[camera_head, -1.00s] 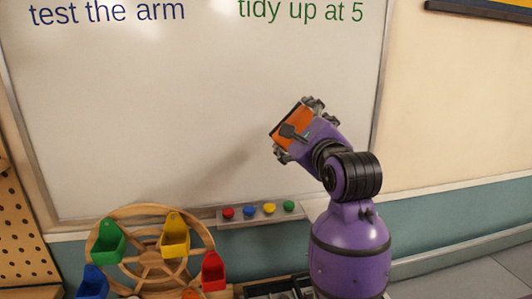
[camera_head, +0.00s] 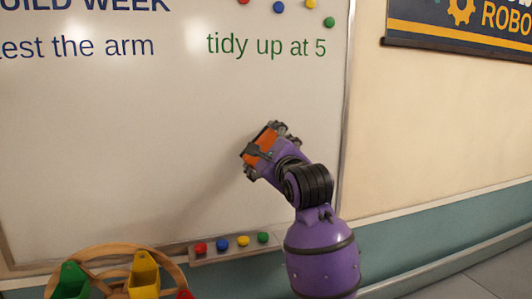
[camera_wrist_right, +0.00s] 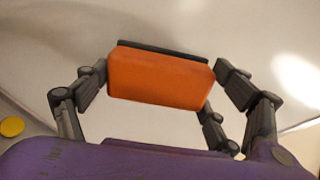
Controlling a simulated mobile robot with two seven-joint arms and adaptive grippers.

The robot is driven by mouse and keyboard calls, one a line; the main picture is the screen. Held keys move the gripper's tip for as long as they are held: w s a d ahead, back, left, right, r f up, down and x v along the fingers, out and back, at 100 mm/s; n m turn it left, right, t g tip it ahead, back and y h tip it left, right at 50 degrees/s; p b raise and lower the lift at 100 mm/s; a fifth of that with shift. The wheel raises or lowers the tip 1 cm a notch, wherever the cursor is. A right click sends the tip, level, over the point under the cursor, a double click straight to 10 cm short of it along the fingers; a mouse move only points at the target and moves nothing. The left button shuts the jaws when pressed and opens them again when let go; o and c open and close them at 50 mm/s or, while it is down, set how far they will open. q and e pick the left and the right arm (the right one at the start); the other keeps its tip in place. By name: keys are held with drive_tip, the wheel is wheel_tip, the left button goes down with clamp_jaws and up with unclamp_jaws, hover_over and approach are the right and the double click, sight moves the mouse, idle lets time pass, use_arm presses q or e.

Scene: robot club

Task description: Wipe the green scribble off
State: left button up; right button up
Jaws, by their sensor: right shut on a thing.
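The whiteboard (camera_head: 120,120) fills the left and middle of the head view. Green lettering, "tidy up at 5" (camera_head: 267,46), is on its upper right part; no green scribble shows on the visible surface. My right gripper (camera_head: 262,151) is shut on an orange eraser (camera_head: 267,137) in front of the board, below the green lettering. In the right wrist view the eraser (camera_wrist_right: 160,78) sits between the fingers, its dark pad on the far side, towards the board. I cannot tell whether the pad touches the board. My left gripper is not in view.
A tray (camera_head: 210,257) with red, blue, yellow and green magnets runs under the board. A wooden wheel (camera_head: 100,254) with coloured buckets stands at the lower left. More magnets (camera_head: 279,7) are at the board's top. A dark banner (camera_head: 450,30) hangs at the right.

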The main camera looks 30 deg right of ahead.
drive_tip(key=shift+x, duration=1)
idle(0.6)
drive_tip(key=shift+d, duration=0.1)
drive_tip(key=shift+s+d, duration=0.25)
drive_tip(key=shift+d, duration=0.6)
drive_tip(key=shift+s+d, duration=0.3)
drive_tip(key=shift+d, duration=0.55)
drive_tip(key=shift+s+d, duration=0.25)
drive_tip(key=shift+d, duration=1)
drive_tip(key=shift+s+d, duration=0.25)
drive_tip(key=shift+d, duration=1)
drive_tip(key=shift+s+d, duration=0.3)
drive_tip(key=shift+d, duration=0.95)
drive_tip(key=shift+w+a, duration=0.45)
drive_tip(key=shift+a, duration=1.45)
drive_tip(key=shift+w+a, duration=0.45)
drive_tip(key=shift+a, duration=1.45)
drive_tip(key=shift+w+a, duration=0.45)
drive_tip(key=shift+a, duration=1.4)
drive_tip(key=shift+r, duration=0.1)
drive_tip(key=shift+d+r, duration=0.1)
drive_tip(key=shift+d, duration=0.1)
drive_tip(key=shift+s+d, duration=0.4)
drive_tip(key=shift+d, duration=1.4)
drive_tip(key=shift+s+d, duration=0.4)
drive_tip(key=shift+d, duration=1.4)
drive_tip(key=shift+s+d, duration=0.45)
drive_tip(key=shift+d, duration=1.4)
